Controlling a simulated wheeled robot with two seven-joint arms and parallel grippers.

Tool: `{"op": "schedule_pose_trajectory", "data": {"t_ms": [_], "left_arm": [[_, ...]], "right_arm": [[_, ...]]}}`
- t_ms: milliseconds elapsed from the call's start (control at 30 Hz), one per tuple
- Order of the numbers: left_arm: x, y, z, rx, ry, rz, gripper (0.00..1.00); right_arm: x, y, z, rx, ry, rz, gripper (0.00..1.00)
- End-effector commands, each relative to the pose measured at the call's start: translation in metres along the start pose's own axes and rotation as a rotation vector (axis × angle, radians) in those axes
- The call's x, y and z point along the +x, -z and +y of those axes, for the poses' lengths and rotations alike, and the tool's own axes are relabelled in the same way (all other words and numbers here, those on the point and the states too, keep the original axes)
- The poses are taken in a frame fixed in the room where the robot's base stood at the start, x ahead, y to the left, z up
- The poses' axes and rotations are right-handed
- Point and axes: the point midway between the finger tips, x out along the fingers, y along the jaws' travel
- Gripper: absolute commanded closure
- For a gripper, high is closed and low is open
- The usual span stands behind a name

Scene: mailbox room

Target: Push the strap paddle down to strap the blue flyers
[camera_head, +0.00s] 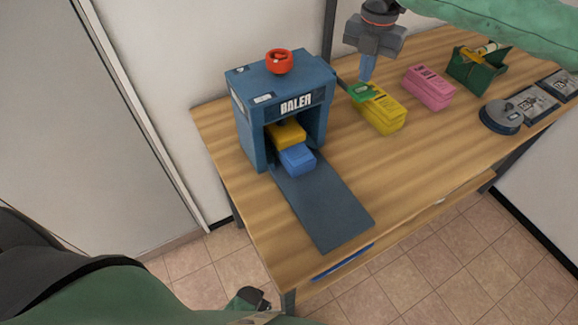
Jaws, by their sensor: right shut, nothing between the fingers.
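The blue baler (255,125) stands on the left of the wooden table. A blue flyer bundle (297,158) lies at its opening, in front of a yellow bundle (287,133) inside. A red rounded piece (279,62) sits on top of the baler; I cannot tell whether it is the strap paddle. My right gripper (367,76) is shut and empty, pointing down to the right of the baler, just above or at a green piece (363,92) by the yellow stack. Contact is unclear. A dark part at the bottom, possibly my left gripper (249,299), shows too little to judge.
A yellow stack (381,112), a pink stack (429,87) and a dark green container (477,68) stand to the right on the table. A round grey device (501,117) is near the right edge. The baler's dark ramp (322,206) extends toward the front.

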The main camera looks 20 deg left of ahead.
Motion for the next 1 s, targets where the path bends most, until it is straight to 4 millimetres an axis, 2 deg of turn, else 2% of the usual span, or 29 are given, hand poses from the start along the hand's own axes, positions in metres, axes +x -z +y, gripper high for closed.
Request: {"op": "schedule_pose_trajectory", "data": {"t_ms": [533, 1000], "left_arm": [[-0.003, 0.001, 0.0, 0.0, 0.0, 0.0, 0.26], [-0.004, 0.001, 0.0, 0.0, 0.0, 0.0, 0.26]], "right_arm": [[-0.042, 0.0, 0.0, 0.0, 0.0, 0.0, 1.0], [-0.045, 0.0, 0.0, 0.0, 0.0, 0.0, 1.0]]}}
